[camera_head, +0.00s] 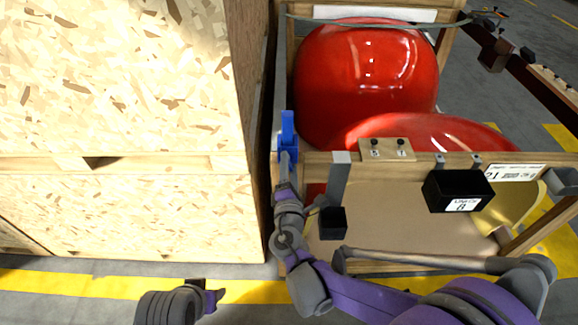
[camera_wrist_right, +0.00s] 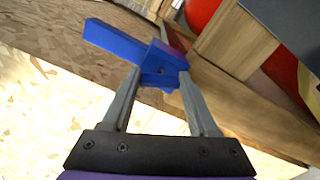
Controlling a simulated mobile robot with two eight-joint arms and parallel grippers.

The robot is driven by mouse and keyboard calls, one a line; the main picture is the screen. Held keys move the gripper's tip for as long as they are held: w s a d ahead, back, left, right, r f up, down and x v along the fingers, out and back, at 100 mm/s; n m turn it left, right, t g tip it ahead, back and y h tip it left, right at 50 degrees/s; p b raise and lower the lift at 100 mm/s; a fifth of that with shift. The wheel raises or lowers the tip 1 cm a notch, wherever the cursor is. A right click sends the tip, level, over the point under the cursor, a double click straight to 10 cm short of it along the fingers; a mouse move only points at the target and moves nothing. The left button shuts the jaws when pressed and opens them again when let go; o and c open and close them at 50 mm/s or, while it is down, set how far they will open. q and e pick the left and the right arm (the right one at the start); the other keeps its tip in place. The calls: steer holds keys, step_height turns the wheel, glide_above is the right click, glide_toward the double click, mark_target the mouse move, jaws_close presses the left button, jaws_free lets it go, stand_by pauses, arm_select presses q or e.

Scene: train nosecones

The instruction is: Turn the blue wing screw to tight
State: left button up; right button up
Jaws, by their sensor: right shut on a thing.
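The blue wing screw (camera_head: 287,138) sits at the left corner post of the wooden crate frame that holds the red nosecones. In the right wrist view the blue wing screw (camera_wrist_right: 160,66) lies between the fingertips, its long wing pointing to the upper left. My right gripper (camera_head: 288,160) is shut on it; its two fingers (camera_wrist_right: 160,84) touch the lower part of the blue piece on both sides. My left gripper (camera_head: 212,296) is at the bottom left of the head view, low and away from the screw; its fingers are too small and partly hidden to judge.
Large wooden crates (camera_head: 120,130) stand close on the left, with a narrow gap to the frame. Two red nosecones (camera_head: 365,80) lie in the frame. A black box (camera_head: 458,191) with a label hangs on the front rail. Yellow floor stripes run below.

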steer(key=m, duration=0.4)
steer(key=shift+f+m, duration=0.1)
steer(key=shift+m, duration=0.2)
stand_by(0.3)
steer(key=o, duration=1.4)
steer(key=s, duration=1.1)
steer(key=shift+d, duration=0.1)
